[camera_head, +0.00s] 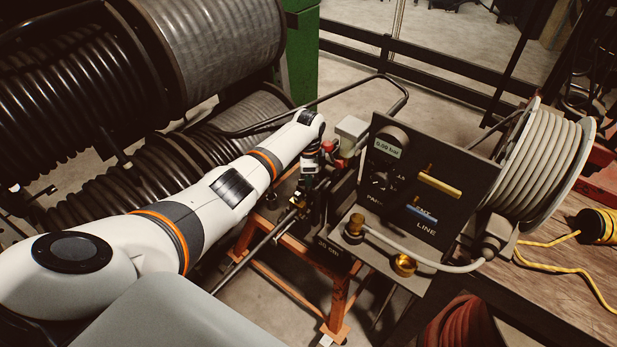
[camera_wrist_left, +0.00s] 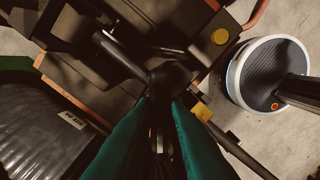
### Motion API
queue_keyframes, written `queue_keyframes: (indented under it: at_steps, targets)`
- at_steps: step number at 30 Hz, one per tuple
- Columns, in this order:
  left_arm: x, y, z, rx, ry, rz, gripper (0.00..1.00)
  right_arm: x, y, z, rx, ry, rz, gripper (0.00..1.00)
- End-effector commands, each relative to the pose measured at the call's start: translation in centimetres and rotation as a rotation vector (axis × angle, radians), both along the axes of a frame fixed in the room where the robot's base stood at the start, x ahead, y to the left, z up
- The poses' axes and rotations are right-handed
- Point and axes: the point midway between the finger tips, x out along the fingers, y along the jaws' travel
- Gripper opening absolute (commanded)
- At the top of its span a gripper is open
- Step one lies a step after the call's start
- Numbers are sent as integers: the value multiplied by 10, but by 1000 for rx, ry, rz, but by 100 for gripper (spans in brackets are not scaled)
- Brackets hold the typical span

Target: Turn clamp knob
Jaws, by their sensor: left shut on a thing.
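My left gripper (camera_head: 300,198) reaches in from the left to the crimper at the near side of the orange stand, and its tip is small and dark in the head view. In the left wrist view its two green fingers (camera_wrist_left: 166,98) are shut on a dark rounded part, which looks like the clamp knob (camera_wrist_left: 170,76). A dark bar (camera_wrist_left: 122,54) runs off from beside the knob to the upper left. The fingers hide part of the knob, and its turn angle cannot be told. My right gripper is not in view.
A black panel (camera_head: 470,157) with a gauge display stands right of the gripper. A grey hose (camera_head: 425,256) loops in front of it. The orange stand (camera_head: 337,300) is below. Large hose reels (camera_head: 225,45) fill the upper left. A yellow button (camera_wrist_left: 220,36) shows in the wrist view.

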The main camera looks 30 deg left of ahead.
Motion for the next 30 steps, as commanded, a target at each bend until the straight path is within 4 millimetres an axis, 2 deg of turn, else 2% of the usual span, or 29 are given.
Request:
queue_keyframes:
  at_steps: [12,27,28,30]
  targets:
    - [1,0,1,0,-5,-160,0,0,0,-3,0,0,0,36]
    - [2,0,2,-1,-6,-174,0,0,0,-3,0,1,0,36]
    - [2,0,2,-1,-6,-174,18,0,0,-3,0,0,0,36]
    - [1,0,1,-1,-4,-174,29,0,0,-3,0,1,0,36]
